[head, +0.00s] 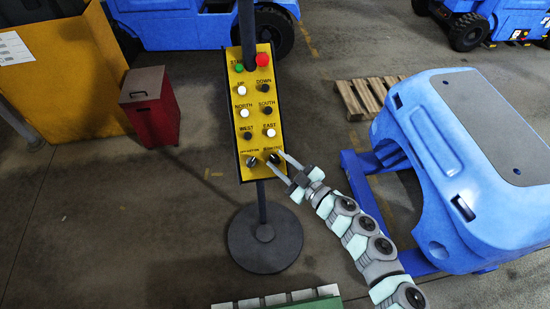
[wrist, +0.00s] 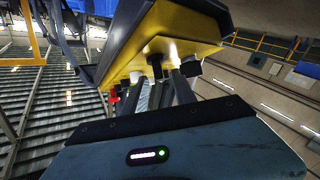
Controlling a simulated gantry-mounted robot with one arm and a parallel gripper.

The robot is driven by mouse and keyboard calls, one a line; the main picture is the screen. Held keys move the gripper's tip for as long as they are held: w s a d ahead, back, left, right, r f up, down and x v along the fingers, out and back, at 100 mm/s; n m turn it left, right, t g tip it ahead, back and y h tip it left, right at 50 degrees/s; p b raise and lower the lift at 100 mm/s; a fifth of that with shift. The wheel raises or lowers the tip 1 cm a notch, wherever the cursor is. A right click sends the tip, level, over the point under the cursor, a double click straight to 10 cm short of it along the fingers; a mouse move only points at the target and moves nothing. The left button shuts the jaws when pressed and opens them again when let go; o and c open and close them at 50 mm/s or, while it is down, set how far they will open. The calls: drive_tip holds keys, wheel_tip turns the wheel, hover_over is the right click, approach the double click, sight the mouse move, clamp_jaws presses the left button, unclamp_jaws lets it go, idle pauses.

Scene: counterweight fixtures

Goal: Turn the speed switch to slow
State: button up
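A yellow control panel (head: 258,115) hangs in a dark frame on a black post. Two black rotary knobs sit at its bottom: a left knob (head: 252,162) and a right knob (head: 274,158). Their labels are too small to read, so I cannot tell which is the speed switch or its setting. My gripper (head: 276,161) reaches up from the lower right, its fingers apart at the right knob. In the wrist view, my gripper's dark fingers (wrist: 168,85) stand apart close to a black knob (wrist: 155,62) under the yellow panel. Whether they touch it is unclear.
Push buttons, including a green one (head: 239,68) and a red one (head: 263,59), fill the panel above. The post stands on a round black base (head: 264,238). A large blue machine (head: 470,150) is at the right, a red bin (head: 150,108) at the left.

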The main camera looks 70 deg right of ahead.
drive_tip(key=v, duration=0.8)
drive_tip(key=shift+s, duration=0.3)
drive_tip(key=shift+a, duration=0.15)
